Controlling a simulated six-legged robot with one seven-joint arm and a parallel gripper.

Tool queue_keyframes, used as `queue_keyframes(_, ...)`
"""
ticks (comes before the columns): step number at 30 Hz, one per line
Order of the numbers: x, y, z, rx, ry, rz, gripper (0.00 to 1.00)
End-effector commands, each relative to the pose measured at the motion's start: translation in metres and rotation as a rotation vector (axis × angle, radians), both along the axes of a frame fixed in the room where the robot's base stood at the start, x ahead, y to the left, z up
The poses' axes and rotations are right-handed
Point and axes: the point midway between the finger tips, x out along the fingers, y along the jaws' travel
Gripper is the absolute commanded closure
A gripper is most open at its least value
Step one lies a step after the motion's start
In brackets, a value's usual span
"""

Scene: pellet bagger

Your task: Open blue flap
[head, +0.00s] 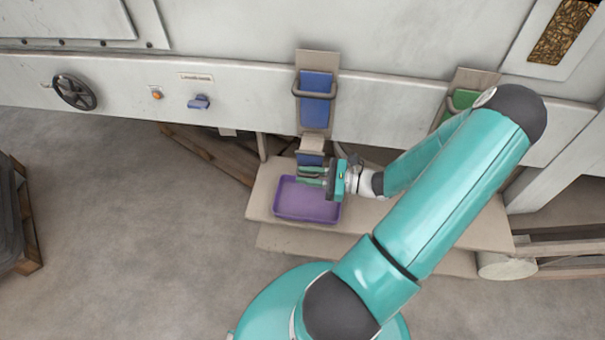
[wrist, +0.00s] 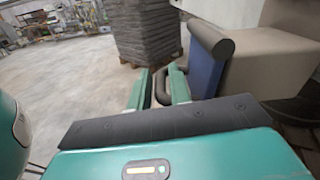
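The blue flap (head: 311,160) hangs at the mouth of a beige chute, above a purple tray. In the wrist view the flap (wrist: 207,74) is at the right, under a dark rounded hinge, and looks shut. Its dark bar handle (wrist: 161,88) stands out to the left. My gripper (head: 311,175) is at the flap's front, pointing left in the head view. In the wrist view my gripper's fingers (wrist: 160,85) lie on either side of the handle, with a gap that looks open. Contact with the handle cannot be made out.
The purple tray (head: 307,200) sits on a beige ledge (head: 262,195) just below my gripper. A blue panel with a handle (head: 316,100) is on the machine above. A green panel (head: 462,100) is farther right. A handwheel (head: 74,92) is at the left.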

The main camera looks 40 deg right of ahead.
Motion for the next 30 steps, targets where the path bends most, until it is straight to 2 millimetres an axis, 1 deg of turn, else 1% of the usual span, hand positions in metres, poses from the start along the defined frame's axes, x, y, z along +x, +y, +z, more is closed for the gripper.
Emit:
queue_keyframes(4, 0.0099, 0.0074, 0.0, 0.0, 0.0, 0.0, 0.8)
queue_keyframes(12, 0.0125, 0.0082, 0.0001, 0.0, 0.0, 0.0, 0.8)
queue_keyframes(13, 0.0125, 0.0082, 0.0001, 0.0, 0.0, 0.0, 0.84)
queue_keyframes(15, 0.0124, 0.0082, 0.0001, 0.0, 0.0, 0.0, 0.98)
queue_keyframes(16, 0.0123, 0.0082, 0.0001, 0.0, 0.0, 0.0, 1.0)
queue_keyframes(30, 0.0109, 0.0096, 0.0015, 0.031, 0.027, 0.0, 1.0)
